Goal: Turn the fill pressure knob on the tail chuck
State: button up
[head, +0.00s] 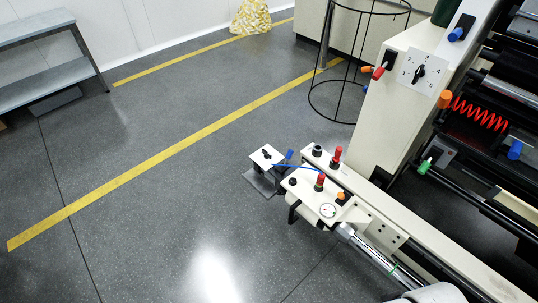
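The tail chuck appears to be the cream block (307,199) at the end of the machine's long rail, below the middle of the head view. On its top are a round white gauge (328,210), a red-topped knob (320,182), a black knob (293,181) and a small orange part (341,196). A small white plate (259,153) beside it carries a black pointer knob (266,155), with a blue lever or line running toward the block. I cannot read any label, so I cannot tell which is the fill pressure knob. My gripper is not in view.
The cream rail (420,247) behind the block carries another red-topped knob (336,157) and a black knob (317,151). A numbered dial plate (421,69) is on the machine's upright. A black wire stand (312,95) stands behind. The grey floor at left is open.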

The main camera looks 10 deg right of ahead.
aim_at(267, 156)
jog(key=i+l+u, duration=0.2)
jog(key=i+l, duration=0.35)
jog(key=i, duration=0.3)
jog(key=i+l+u, duration=0.2)
jog(key=i+l, duration=0.45)
jog(key=i, duration=0.15)
